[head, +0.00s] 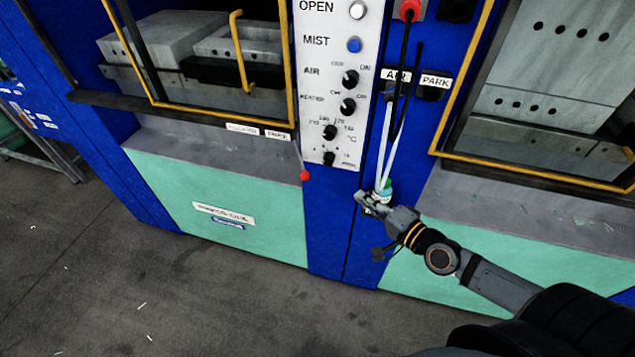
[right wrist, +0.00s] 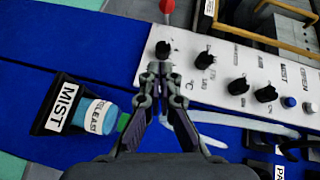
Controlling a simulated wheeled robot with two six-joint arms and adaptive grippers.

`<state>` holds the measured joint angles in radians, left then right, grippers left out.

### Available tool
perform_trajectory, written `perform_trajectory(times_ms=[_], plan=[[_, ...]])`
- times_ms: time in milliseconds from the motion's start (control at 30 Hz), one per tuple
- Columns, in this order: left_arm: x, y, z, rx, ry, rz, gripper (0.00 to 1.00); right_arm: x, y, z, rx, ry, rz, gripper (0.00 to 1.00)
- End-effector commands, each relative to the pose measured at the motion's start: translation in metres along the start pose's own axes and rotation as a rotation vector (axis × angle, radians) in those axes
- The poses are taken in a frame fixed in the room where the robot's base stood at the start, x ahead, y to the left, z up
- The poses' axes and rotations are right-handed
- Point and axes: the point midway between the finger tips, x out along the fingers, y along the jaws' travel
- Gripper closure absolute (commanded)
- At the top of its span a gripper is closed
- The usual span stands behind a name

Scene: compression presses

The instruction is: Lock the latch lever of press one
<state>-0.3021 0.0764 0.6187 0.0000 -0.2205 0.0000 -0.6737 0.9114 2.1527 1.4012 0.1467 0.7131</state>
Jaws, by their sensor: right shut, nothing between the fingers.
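A latch lever with a red ball knob (head: 305,175) hangs on a thin rod at the lower right corner of the left press's yellow-framed door. The knob also shows at the top edge of the right wrist view (right wrist: 167,6). My right gripper (head: 362,197) is below and right of the knob in the head view, apart from it, in front of the blue column. In the right wrist view its fingertips (right wrist: 160,72) are together and empty, with the control panel's lower end beyond them. My left gripper is not in view.
A white control panel (head: 328,90) with knobs and buttons stands between the two presses. A teal bottle (right wrist: 98,115) sits in a MIST holder (right wrist: 62,105) beside my right gripper. White hoses (head: 385,150) hang close by. The left press's door frame (head: 200,112) juts out.

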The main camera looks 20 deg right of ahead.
Motion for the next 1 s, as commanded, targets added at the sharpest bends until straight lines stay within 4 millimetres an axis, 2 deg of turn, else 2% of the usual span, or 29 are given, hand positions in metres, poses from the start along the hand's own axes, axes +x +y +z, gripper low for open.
perform_trajectory(times_ms=[100,400,567,767,1000], plan=[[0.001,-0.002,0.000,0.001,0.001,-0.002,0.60,0.000,-0.008,0.004,0.036,-0.008,-0.015,1.00],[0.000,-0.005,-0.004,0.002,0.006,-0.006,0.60,0.001,-0.008,0.004,0.034,-0.006,-0.015,1.00],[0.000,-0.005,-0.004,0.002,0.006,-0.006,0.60,0.010,-0.009,0.001,0.034,0.002,-0.018,1.00],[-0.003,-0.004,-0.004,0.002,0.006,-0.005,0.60,0.038,-0.011,0.001,0.036,0.003,-0.021,1.00],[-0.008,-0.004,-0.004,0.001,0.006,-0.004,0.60,0.087,-0.013,0.003,0.038,-0.002,-0.020,1.00]])
